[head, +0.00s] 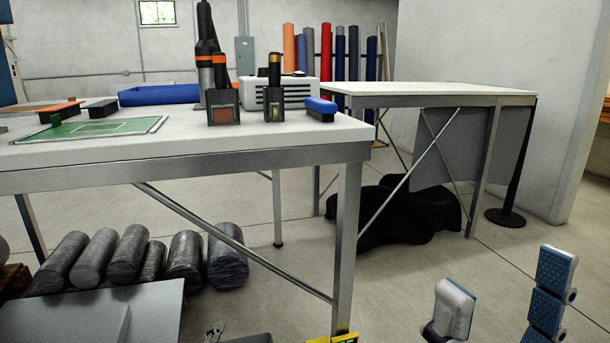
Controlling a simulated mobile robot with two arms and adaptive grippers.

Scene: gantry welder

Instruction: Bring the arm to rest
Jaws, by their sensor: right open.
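My right gripper (505,288) is at the lower right of the head view. Its two fingers, with blue pads and pale shells, stand apart with only floor showing between them. It is open and empty, in front of the tables and clear of them. Its wrist and the rest of its arm are cut off by the bottom edge. I do not make out my left gripper.
The near white workbench (270,139) carries black tools in holders, a blue-topped brush (321,107), a blue tray (160,94) and a green board (93,129). Dark rolls (85,258) lie beneath. A second table (435,90) stands behind. Floor at right is clear.

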